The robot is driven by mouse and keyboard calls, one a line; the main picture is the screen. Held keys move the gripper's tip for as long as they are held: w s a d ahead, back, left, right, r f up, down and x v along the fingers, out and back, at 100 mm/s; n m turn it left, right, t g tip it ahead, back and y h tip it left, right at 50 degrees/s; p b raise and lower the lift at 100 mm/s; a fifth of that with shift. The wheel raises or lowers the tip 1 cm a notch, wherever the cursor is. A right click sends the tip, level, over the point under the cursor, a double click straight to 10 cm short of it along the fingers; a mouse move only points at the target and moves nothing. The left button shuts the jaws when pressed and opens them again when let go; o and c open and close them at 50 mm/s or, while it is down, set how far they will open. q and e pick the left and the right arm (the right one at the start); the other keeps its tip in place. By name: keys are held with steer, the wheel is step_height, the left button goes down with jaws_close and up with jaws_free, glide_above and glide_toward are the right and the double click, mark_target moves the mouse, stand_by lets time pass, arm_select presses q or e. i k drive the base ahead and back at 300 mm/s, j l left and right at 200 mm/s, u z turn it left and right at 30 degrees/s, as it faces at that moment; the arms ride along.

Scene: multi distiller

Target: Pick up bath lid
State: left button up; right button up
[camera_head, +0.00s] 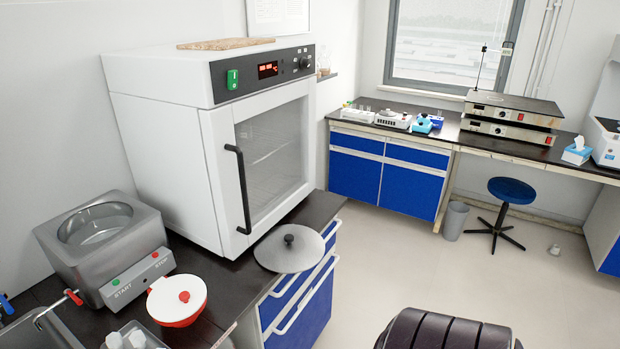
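The bath lid (280,256) is a flat grey round disc with a black knob in its middle. It lies knob up on the dark counter, in front of the white oven, and its right side reaches over the counter's front edge in this view. The water bath (140,277) is a grey metal box at the left with a round open top and a panel marked START and STOP. Neither of my grippers shows in the head view.
The white oven (165,135) with a black door handle stands behind the lid. A red and white pot (165,298) with a red knob sits left of the lid. White-topped bottles (125,341) stand near the bottom edge. A dark ribbed shape (445,331) is at the bottom.

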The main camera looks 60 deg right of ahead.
mark_target(288, 249)
steer(key=z, duration=1.7)
